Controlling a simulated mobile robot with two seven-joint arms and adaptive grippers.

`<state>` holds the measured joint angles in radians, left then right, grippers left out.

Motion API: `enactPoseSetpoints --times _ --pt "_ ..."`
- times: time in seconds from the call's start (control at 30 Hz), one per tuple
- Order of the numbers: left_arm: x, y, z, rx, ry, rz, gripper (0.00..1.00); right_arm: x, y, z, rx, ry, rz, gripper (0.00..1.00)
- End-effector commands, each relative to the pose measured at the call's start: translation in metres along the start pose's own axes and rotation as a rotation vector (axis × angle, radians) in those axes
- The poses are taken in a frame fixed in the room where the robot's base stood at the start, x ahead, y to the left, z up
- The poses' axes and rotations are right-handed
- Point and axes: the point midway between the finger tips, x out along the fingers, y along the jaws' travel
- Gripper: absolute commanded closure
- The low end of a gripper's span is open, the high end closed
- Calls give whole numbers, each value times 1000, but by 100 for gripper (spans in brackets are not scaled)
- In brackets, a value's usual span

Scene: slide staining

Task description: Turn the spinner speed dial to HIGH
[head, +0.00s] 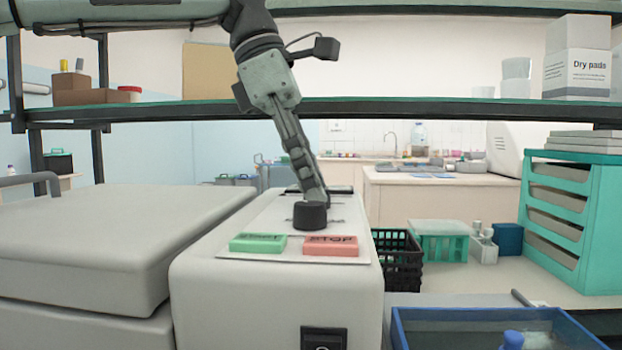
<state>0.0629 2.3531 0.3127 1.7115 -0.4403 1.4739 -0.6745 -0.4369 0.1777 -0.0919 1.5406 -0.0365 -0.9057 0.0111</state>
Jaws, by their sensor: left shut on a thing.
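The spinner (210,290) is a pale grey machine with a closed lid on its left and a control panel on its right. The speed dial (309,217) is a short dark round knob on the panel, behind the green START button (258,243) and the red STOP button (331,245). My left gripper (317,201) reaches down from above and is shut on the dial from its far side. The dial's markings are mostly hidden by the gripper, so its setting cannot be read. My right gripper is out of view.
A shelf (430,110) crosses above the spinner, behind my left arm. A black crate (399,262), a blue tray (400,325) and a teal drawer unit (600,225) stand to the right. A dark switch (324,339) is on the spinner's front.

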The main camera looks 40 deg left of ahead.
Motion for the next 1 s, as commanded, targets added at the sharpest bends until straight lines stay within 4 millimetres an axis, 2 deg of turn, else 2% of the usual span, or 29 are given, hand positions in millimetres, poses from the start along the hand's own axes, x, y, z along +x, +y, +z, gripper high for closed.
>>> enactPoseSetpoints --times 1.0 --pt "2 6 4 854 47 -356 100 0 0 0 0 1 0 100"
